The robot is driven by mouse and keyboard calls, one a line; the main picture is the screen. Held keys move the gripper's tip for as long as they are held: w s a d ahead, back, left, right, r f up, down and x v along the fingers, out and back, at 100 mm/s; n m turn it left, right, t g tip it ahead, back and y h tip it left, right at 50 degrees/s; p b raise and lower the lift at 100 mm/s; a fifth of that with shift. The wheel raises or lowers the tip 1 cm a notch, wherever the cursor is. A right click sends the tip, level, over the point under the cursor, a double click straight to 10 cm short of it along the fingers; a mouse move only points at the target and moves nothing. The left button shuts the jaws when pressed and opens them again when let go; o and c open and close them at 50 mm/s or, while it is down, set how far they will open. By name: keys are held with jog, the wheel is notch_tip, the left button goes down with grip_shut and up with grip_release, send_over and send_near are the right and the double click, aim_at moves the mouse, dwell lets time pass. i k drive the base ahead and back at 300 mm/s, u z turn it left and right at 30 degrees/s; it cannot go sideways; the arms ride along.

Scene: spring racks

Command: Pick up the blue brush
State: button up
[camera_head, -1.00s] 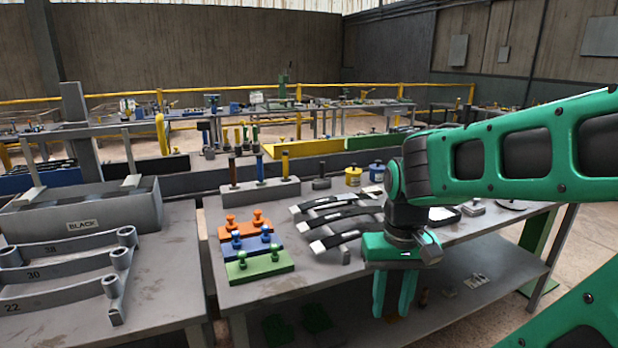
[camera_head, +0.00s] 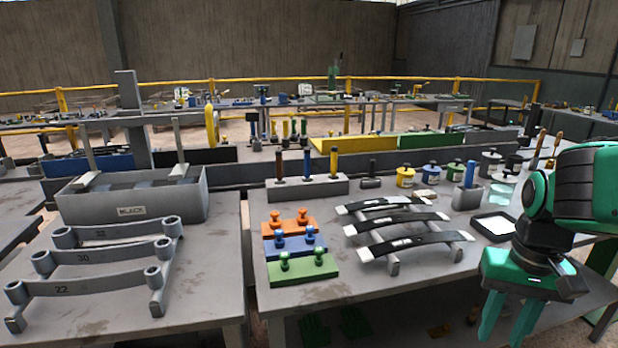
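A grey block (camera_head: 300,189) on the middle table holds three upright handles in a row: brown, blue and yellow. The middle blue handle (camera_head: 306,164) may be the blue brush; its lower end is hidden in the block. A thin blue item (camera_head: 469,173) also stands in a grey holder farther right, too small to identify. My gripper (camera_head: 508,320) is at the lower right, in front of the table's right part, pointing down. Its two green fingers are apart with nothing between them. It is well to the right of the grey block.
Orange, blue and green knobbed blocks (camera_head: 301,268) and a rack of curved dark springs (camera_head: 402,228) lie on the middle table. A left table holds a grey "BLACK" box (camera_head: 133,206) and numbered bars.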

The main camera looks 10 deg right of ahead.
aim_at(306, 179)
jog(key=z, duration=0.05)
jog(key=i, duration=1)
jog(key=u, duration=0.1)
